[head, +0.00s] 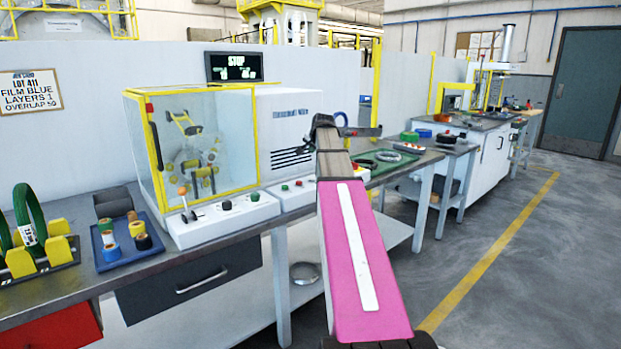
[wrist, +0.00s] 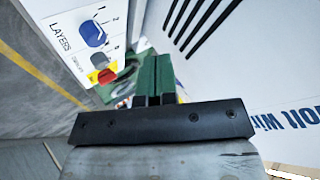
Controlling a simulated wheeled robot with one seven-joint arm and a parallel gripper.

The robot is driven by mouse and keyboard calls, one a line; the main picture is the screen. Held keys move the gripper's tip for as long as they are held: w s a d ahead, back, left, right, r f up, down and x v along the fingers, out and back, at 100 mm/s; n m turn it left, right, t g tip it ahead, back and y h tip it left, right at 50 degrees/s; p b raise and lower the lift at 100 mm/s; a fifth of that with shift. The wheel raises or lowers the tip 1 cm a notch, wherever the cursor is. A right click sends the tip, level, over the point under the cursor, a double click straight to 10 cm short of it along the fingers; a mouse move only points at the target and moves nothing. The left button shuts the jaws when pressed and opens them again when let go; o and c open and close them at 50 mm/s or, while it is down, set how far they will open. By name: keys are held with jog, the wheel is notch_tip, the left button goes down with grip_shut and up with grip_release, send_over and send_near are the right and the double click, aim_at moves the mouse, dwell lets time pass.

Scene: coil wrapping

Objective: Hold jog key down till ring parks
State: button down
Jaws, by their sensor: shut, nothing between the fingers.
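My gripper (wrist: 158,76) is shut and empty, its fingers together in the wrist view. In the head view my arm covers much of it, above the bench right of the winding machine. The ring (head: 190,160) is behind the clear guard, its exact position hard to tell. The display (head: 234,67) reads STOP. The front control box (head: 222,218) has a lever (head: 187,206), a black knob (head: 226,205) and a green button (head: 255,196). In the wrist view, a panel left of my fingers has a blue LAYERS knob (wrist: 93,34) and a red button (wrist: 106,76). I cannot tell which control is the jog key.
The yellow-framed guard (head: 145,150) looks closed. A blue tray (head: 110,254) with several small rolls and a rack with a green coil (head: 30,222) stand on the left. A green mat (head: 385,162) lies right of my arm. The floor aisle on the right is clear.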

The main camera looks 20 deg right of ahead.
aim_at(313, 178)
jog(key=shift+f, duration=0.1)
jog(key=shift+f, duration=4.3)
jog(key=shift+f, duration=0.15)
jog(key=shift+f, duration=0.3)
jog(key=shift+f, duration=0.45)
jog(key=shift+r, duration=0.9)
jog(key=shift+r, duration=0.1)
